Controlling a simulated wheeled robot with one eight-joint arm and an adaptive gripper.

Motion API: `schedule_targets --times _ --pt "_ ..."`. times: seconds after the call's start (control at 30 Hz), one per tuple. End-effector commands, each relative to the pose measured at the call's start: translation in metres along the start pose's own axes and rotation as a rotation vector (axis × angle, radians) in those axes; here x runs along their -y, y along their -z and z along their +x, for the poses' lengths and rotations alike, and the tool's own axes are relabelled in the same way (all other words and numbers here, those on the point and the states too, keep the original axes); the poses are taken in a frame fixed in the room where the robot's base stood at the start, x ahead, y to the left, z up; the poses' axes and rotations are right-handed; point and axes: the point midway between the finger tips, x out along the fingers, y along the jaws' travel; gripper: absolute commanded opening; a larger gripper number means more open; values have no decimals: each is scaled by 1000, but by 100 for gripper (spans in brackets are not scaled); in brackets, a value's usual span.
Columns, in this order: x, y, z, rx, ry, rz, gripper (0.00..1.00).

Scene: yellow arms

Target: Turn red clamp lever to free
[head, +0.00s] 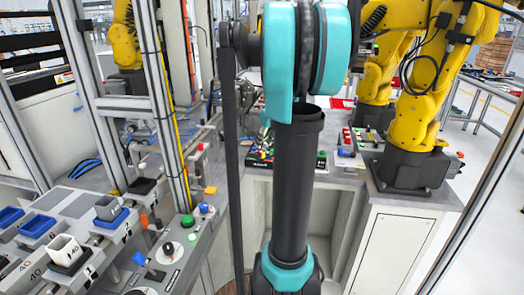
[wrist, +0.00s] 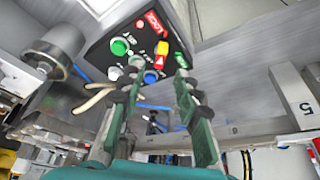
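In the wrist view a dark control box (wrist: 128,45) fills the upper middle, seen at a tilt. A small red lever (wrist: 161,47) with a yellow part sits on its face. A red tag (wrist: 153,20) with lettering lies above it, and a green tag (wrist: 181,60) lies to its lower right. My gripper (wrist: 158,75) is open, its two dark green fingers reaching toward the box, with the lever seen between and beyond the tips. I see no contact with the lever. In the head view the box (head: 259,156) is partly hidden behind my arm.
On the box, a green button (wrist: 121,46), a blue knob (wrist: 150,77) and a white knob (wrist: 113,73) sit close to the fingers. A metal cylinder (wrist: 62,40) stands left of the box. Yellow robot arms (head: 418,110) stand to the right in the head view.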

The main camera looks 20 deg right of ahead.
Motion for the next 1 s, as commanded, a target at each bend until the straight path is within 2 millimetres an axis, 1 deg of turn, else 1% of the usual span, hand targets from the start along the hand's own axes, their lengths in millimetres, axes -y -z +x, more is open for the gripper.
schedule_targets --times 0.03,0.1,0.2,0.3,0.5,0.73,1.0 --pt "0 1 10 0 0 -1 33" --pt "0 1 22 0 0 -1 33" --pt "0 0 36 0 0 -1 33" --pt "0 0 46 0 0 -1 33" --pt "0 0 55 1 0 0 33" --pt "0 0 55 1 0 0 33" --pt "0 0 55 1 0 0 0"
